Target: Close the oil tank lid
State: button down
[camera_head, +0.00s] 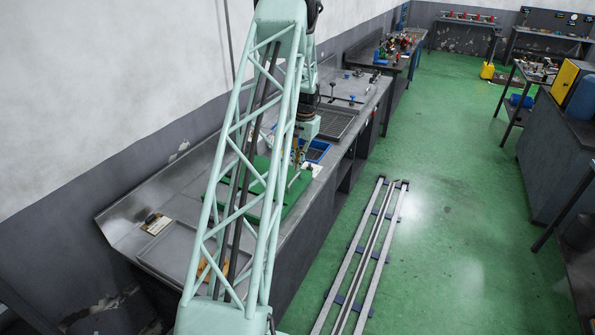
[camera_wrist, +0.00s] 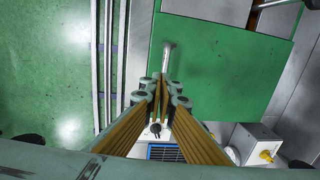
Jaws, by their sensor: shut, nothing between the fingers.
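A green panel, which looks like the oil tank lid (camera_wrist: 225,75), fills the upper right middle of the wrist view. In the head view the green panel (camera_head: 298,192) lies on the bench, partly hidden behind my arm; its exact tilt is unclear. A silver rod-like handle (camera_wrist: 168,54) stands out over the panel near its left edge. My gripper (camera_wrist: 162,84) is shut and empty, its fingertips close to the lower end of the handle; I cannot tell whether they touch. In the head view my gripper (camera_head: 299,160) is small and partly hidden at the panel's far side.
A blue-framed grate (camera_wrist: 165,152) lies near the gripper. A white box with a yellow knob (camera_wrist: 266,155) stands beside it. Metal rails (camera_head: 361,255) run along the green floor, which is otherwise open beside the bench. A wall (camera_head: 110,90) backs the bench.

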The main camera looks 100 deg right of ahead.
notch_tip(320, 180, up, 8)
jog(key=s+a+b, duration=0.1)
dwell(0.4)
dwell(0.9)
